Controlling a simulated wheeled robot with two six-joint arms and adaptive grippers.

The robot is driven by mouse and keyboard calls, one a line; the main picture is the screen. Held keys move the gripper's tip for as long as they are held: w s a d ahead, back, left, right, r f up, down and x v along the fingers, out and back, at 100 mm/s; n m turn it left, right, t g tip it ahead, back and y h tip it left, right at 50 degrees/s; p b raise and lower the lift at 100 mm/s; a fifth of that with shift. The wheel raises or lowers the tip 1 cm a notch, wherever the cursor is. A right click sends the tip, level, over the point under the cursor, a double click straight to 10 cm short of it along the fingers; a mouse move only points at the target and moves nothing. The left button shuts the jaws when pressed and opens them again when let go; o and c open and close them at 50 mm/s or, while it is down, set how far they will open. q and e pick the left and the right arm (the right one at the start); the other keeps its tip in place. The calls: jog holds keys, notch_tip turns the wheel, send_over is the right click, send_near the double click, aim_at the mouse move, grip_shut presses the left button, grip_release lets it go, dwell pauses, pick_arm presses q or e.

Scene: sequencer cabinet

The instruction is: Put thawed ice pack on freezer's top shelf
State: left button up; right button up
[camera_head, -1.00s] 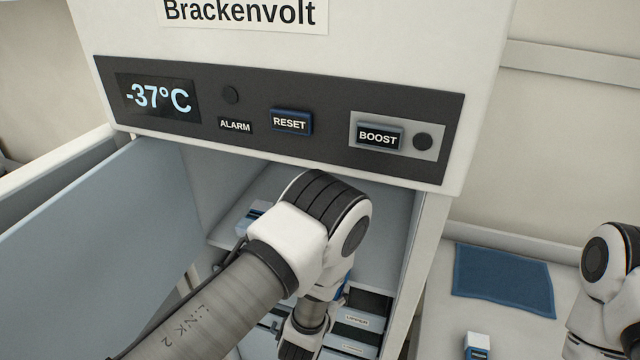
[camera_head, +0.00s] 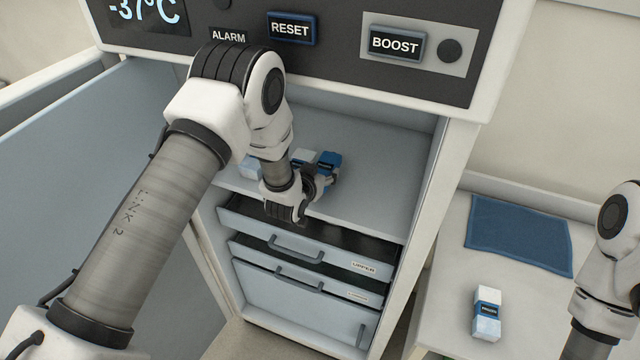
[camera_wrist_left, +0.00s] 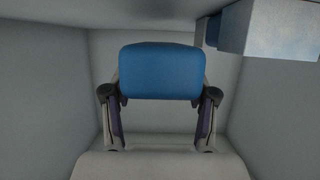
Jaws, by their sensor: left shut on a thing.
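My left gripper (camera_head: 322,176) is inside the freezer, at the level of the top shelf (camera_head: 375,160). It is shut on a blue ice pack (camera_head: 329,160), which also shows between the fingers in the left wrist view (camera_wrist_left: 161,71). I cannot tell whether the pack touches the shelf. A pale pack (camera_head: 250,168) stands on the shelf left of my wrist, and another pale block (camera_head: 304,156) shows just beside the held pack. A pale box is at the top right of the wrist view (camera_wrist_left: 280,30). My right gripper is out of the frame; only its arm shows.
The freezer door (camera_head: 90,170) is open at the left. Below the shelf, the upper drawer (camera_head: 290,245) stands a little open, with more drawers beneath. A white pack with a blue label (camera_head: 487,313) and a blue mat (camera_head: 518,235) lie on the right bench.

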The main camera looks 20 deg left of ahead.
pick_arm(q)
jog(key=shift+w+a, duration=0.2)
jog(key=shift+a, duration=0.15)
notch_tip(320, 180, down, 3)
jog(key=shift+s+d+f+b, duration=0.15)
jog(key=shift+b, duration=0.95)
jog(key=shift+w, duration=0.2)
jog(key=o, duration=1.1)
jog(key=shift+c, duration=0.2)
jog(key=shift+s, duration=0.2)
jog(key=shift+s, duration=0.15)
jog(key=b+v, duration=0.3)
jog(key=v, duration=0.8)
jog(key=s+f+g, duration=0.8)
jog(key=s+f, duration=0.9)
jog(key=s, duration=0.1)
jog(key=s+f+g, duration=0.2)
jog(key=s, duration=0.6)
jog(key=s+f+g, duration=0.3)
jog(key=s, duration=0.4)
jog(key=shift+s+a+f+n+g, duration=0.15)
jog(key=shift+s+a+n+g, duration=0.15)
jog(key=shift+s+a+n, duration=0.1)
